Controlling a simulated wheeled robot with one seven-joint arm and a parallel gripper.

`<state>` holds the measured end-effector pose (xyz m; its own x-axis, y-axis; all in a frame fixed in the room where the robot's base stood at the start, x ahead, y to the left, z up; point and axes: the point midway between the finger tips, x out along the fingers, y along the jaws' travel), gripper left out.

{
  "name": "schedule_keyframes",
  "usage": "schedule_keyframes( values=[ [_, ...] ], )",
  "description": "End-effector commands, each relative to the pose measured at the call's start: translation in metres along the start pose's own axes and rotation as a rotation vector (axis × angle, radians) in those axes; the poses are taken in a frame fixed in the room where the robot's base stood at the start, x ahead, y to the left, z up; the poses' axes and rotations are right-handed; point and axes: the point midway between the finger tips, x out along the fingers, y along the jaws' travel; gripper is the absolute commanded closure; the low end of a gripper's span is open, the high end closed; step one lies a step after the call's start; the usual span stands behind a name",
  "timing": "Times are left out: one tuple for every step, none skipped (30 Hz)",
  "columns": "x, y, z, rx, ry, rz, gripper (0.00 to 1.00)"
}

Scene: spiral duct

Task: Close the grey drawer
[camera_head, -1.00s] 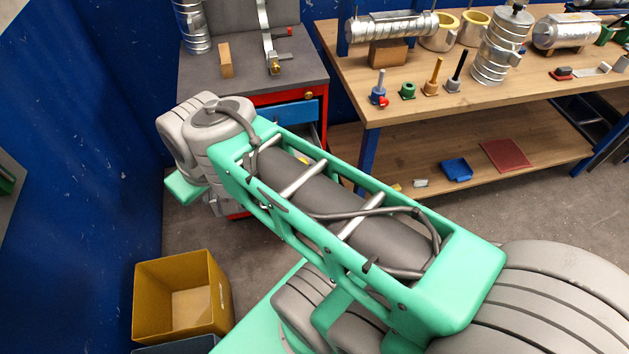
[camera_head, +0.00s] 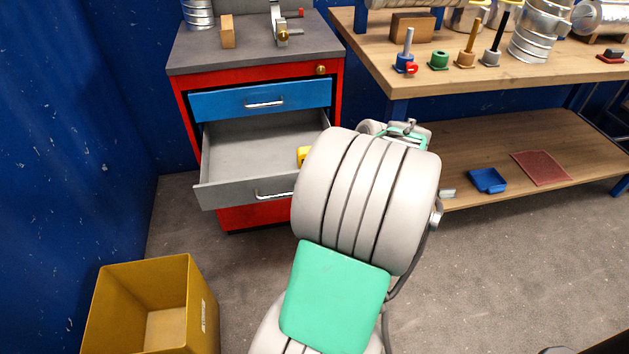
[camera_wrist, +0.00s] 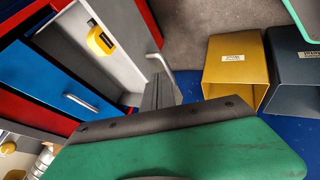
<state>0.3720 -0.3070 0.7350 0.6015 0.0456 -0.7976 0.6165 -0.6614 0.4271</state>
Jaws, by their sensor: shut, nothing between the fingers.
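The grey drawer (camera_head: 228,193) stands open, pulled well out of the red cabinet below a shut blue drawer (camera_head: 235,102). Its silver bar handle (camera_head: 273,195) is partly covered by my arm in the head view. A yellow tape measure (camera_head: 303,156) lies inside the drawer. In the wrist view the drawer (camera_wrist: 128,32), its handle (camera_wrist: 160,64) and the tape measure (camera_wrist: 101,40) show at upper left. My gripper (camera_wrist: 158,92) is shut and empty, its dark fingers close to the handle in the picture; contact cannot be told. My arm hides it in the head view.
A yellow bin (camera_head: 204,318) stands on the floor at lower left, with a dark bin (camera_wrist: 296,78) beside it in the wrist view. A wooden workbench (camera_head: 440,80) with a lower shelf stands right of the cabinet. Floor before the drawer is bare.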

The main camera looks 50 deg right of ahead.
Motion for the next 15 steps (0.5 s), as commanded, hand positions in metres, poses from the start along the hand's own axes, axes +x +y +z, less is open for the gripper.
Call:
schedule_keyframes(
  values=[
    [0.014, -0.002, 0.000, 0.000, 0.003, -0.004, 1.00],
    [0.021, -0.002, 0.000, -0.001, 0.003, -0.005, 1.00],
    [0.029, -0.002, 0.000, 0.000, 0.002, -0.005, 1.00],
    [0.036, -0.002, 0.000, -0.001, 0.002, -0.004, 1.00],
    [0.043, -0.002, 0.000, 0.000, 0.002, -0.005, 1.00],
    [0.052, -0.003, 0.000, 0.001, 0.001, -0.005, 1.00],
    [0.058, -0.002, 0.000, 0.000, 0.002, -0.005, 1.00],
    [0.065, -0.002, 0.000, 0.001, 0.002, -0.005, 1.00],
    [0.073, -0.002, 0.000, 0.001, 0.001, -0.004, 1.00],
    [0.075, 0.004, 0.000, -0.001, -0.001, -0.002, 1.00],
    [0.077, 0.010, 0.001, 0.000, -0.001, 0.000, 1.00],
    [0.080, 0.016, 0.001, 0.000, -0.001, -0.001, 1.00],
    [0.082, 0.020, 0.000, 0.000, -0.001, -0.001, 1.00],
    [0.084, 0.024, 0.001, 0.000, -0.001, -0.001, 1.00],
    [0.085, 0.027, 0.001, 0.002, -0.001, -0.001, 1.00]
  ],
)
